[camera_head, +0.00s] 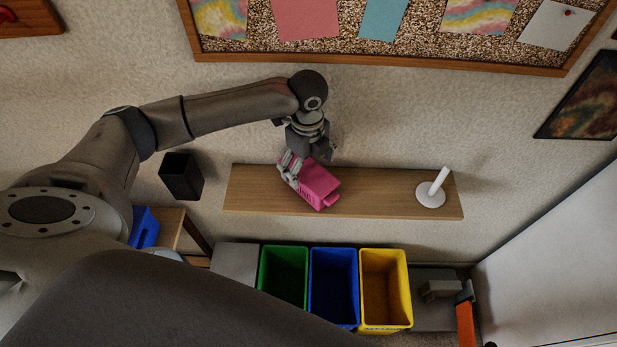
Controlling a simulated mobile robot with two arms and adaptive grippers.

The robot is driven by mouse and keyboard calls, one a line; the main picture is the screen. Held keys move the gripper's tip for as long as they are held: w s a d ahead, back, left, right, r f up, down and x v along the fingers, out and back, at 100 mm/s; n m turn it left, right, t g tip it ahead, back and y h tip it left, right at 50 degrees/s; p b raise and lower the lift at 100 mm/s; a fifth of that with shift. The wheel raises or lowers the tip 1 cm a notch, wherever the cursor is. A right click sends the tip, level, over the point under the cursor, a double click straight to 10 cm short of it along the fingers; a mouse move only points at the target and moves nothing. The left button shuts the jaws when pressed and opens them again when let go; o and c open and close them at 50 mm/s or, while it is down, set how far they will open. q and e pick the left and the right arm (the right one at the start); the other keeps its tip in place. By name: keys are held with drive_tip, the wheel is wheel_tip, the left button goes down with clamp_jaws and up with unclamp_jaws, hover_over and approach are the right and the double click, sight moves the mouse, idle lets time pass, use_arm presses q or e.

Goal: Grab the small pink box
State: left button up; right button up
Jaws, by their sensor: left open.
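The small pink box (318,187) lies tilted at an angle on the wooden wall shelf (385,197), left of the shelf's middle. Dark lettering shows on its front edge. My left gripper (292,172) reaches down from above to the box's upper left side. Its fingers overlap the box's left edge in the picture; I cannot tell whether they touch it. The jaws are open, and part of the box behind the fingers is hidden. My right gripper is not in view.
A white stand (431,194) is on the shelf's right part. A black holder (182,177) hangs left of the shelf. Below stand green (264,270), blue (313,270) and yellow (406,290) crates. A corkboard (380,62) is above. The shelf between box and stand is clear.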

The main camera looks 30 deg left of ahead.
sight(308, 171)
use_arm(q)
wheel_tip(308, 171, down, 3)
drive_tip(key=shift+r, duration=0.1)
drive_tip(key=shift+c, duration=0.3)
drive_tip(key=c, duration=1.2)
drive_tip(key=shift+c, duration=0.3)
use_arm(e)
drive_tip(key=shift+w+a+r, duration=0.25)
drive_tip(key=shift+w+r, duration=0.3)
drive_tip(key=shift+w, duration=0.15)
use_arm(q)
drive_tip(key=shift+d, duration=0.1)
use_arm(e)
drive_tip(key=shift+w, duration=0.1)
